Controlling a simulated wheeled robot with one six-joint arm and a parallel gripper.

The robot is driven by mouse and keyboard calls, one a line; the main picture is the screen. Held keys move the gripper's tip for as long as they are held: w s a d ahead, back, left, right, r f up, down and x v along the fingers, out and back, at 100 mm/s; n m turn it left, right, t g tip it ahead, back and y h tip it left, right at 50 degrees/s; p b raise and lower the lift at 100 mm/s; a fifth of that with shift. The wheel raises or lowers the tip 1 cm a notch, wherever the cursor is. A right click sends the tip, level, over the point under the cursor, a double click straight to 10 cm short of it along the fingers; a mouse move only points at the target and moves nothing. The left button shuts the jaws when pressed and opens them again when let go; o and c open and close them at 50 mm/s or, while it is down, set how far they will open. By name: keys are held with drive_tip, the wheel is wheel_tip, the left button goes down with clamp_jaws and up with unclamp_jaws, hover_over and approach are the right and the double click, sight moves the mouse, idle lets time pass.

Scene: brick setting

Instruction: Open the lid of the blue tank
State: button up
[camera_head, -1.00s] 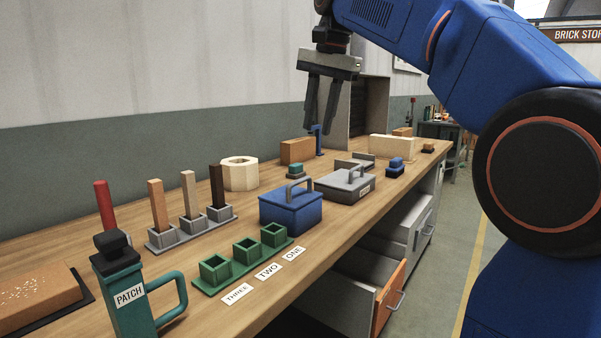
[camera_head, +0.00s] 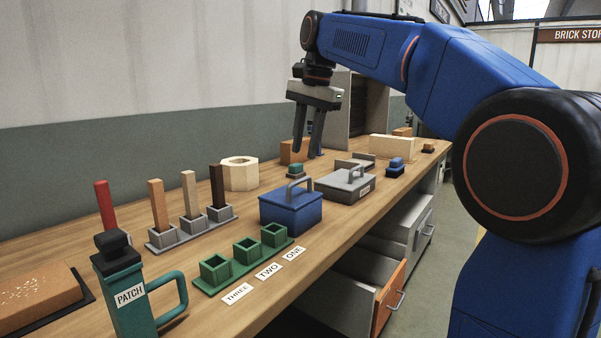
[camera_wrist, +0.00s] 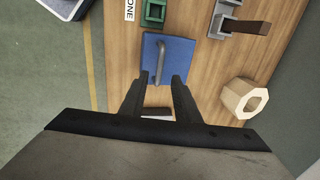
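The blue tank (camera_head: 291,213) stands on the wooden workbench near its front edge. Its blue lid (camera_wrist: 176,64) lies flat on it and has a grey bar handle (camera_head: 299,187). In the wrist view the handle (camera_wrist: 160,64) shows just past the fingertips. My gripper (camera_head: 308,155) hangs fingers down, above and behind the tank in the head view, apart from the handle. Its two fingers are spread with nothing between them, and both show in the wrist view (camera_wrist: 160,82).
A grey lidded box (camera_head: 345,187) stands right beside the tank. Green sockets (camera_head: 243,262) lie in front. A light hexagonal ring (camera_head: 239,174) and grey holders with upright bars (camera_head: 192,227) stand behind. An orange-fronted drawer (camera_head: 388,297) hangs open below the bench.

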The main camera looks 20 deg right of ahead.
sight(299, 180)
drive_tip(key=f, duration=0.5)
drive_tip(key=w+a+f, duration=0.1)
drive_tip(key=f, duration=0.1)
drive_tip(key=shift+w+f, duration=0.1)
drive_tip(key=shift+f, duration=0.25)
drive_tip(key=shift+c, duration=0.6)
clamp_jaws()
